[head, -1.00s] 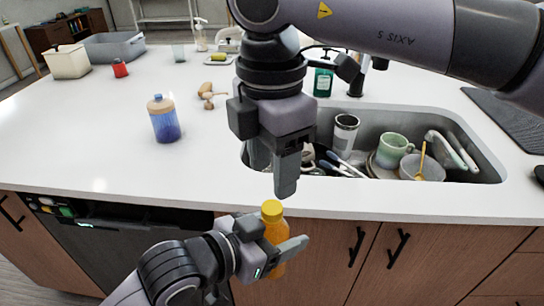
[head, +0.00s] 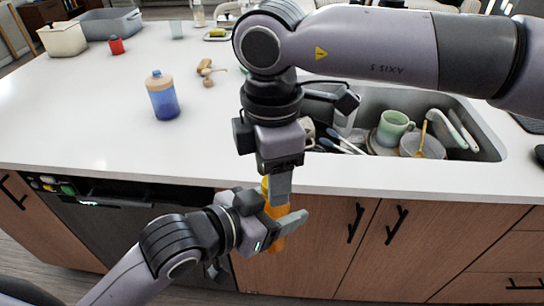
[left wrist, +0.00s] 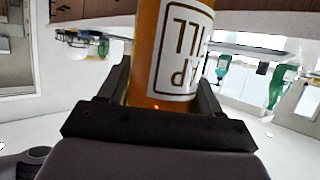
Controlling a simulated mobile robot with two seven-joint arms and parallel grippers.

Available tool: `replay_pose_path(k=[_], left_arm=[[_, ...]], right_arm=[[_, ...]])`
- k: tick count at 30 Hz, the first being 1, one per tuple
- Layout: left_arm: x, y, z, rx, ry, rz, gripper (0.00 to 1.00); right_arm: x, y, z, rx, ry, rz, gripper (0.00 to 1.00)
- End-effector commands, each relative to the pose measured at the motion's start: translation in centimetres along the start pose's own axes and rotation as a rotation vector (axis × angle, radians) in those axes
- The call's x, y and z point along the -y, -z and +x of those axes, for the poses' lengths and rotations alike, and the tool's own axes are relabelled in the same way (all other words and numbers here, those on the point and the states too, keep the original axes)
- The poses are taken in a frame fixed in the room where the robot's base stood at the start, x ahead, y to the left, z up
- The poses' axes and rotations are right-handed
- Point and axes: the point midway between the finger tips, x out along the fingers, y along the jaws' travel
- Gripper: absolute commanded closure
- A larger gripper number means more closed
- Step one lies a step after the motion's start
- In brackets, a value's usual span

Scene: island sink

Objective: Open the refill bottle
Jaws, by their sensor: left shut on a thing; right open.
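The refill bottle (head: 278,242) is orange, and in the earlier head view it shows a yellow cap. My left gripper (head: 276,215) is shut on its body and holds it upright in front of the counter's front edge. In the left wrist view the bottle (left wrist: 178,45) stands between the fingers (left wrist: 165,92), with its white label upside down in the picture. My right gripper (head: 279,184) is open and points down at the bottle's top.
The white counter (head: 90,120) carries a blue bottle with a tan top (head: 162,96), wooden pieces (head: 207,70) and a red item (head: 116,45). The sink (head: 480,130) at the right holds a green mug (head: 393,128) and other dishes. The counter's left part is mostly clear.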

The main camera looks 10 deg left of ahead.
Motion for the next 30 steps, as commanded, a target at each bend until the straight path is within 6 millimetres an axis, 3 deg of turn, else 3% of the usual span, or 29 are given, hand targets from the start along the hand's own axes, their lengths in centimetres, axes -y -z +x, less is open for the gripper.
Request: replay_pose_path(k=[7, 12, 20, 30], left_arm=[[0.0, 0.07, -0.02, -0.002, 0.0, 0.0, 1.0], [0.0, 0.07, -0.02, -0.002, 0.0, 0.0, 1.0], [0.0, 0.06, -0.02, -0.002, 0.0, 0.0, 1.0], [0.0, 0.05, -0.01, -0.001, 0.0, 0.0, 1.0]], right_arm=[[0.01, -0.02, 0.09, 0.0, 0.0, 0.0, 0.47], [0.01, -0.01, 0.07, 0.0, 0.0, 0.0, 1.0], [0.01, -0.01, 0.05, 0.0, 0.0, -0.036, 1.0], [0.02, -0.02, 0.02, 0.0, 0.001, -0.469, 1.0]])
